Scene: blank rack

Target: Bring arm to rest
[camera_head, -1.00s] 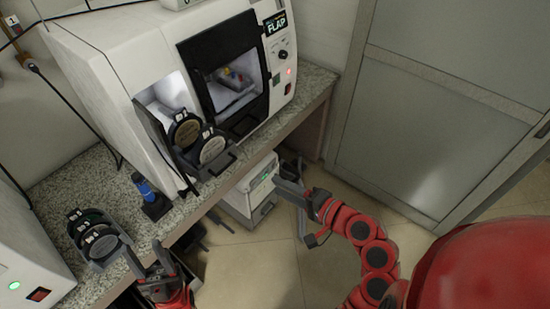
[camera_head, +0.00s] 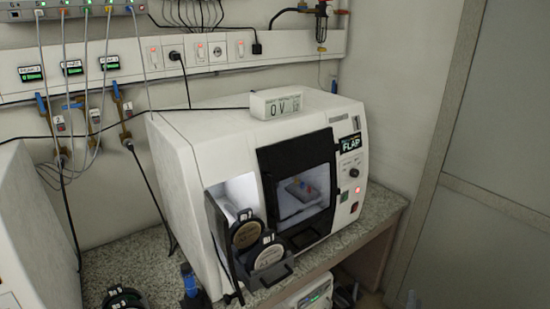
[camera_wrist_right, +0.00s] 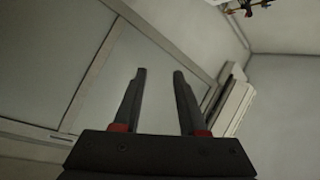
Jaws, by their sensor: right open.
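My right gripper (camera_wrist_right: 160,73) shows in the right wrist view with its two dark fingers apart and nothing between them. Behind it are a pale panelled door and wall, with no object at the fingertips. In the head view, only a dark sliver at the bottom edge, right of the machine, may be part of this gripper; the rest of the right arm is out of frame. My left gripper is not in either view.
A white machine (camera_head: 180,180) stands on a speckled counter (camera_head: 370,225). An open dark holder with round discs (camera_head: 246,234) juts from its front. A blue-topped item (camera_head: 189,281) stands nearby. A grey door (camera_head: 480,230) is at right.

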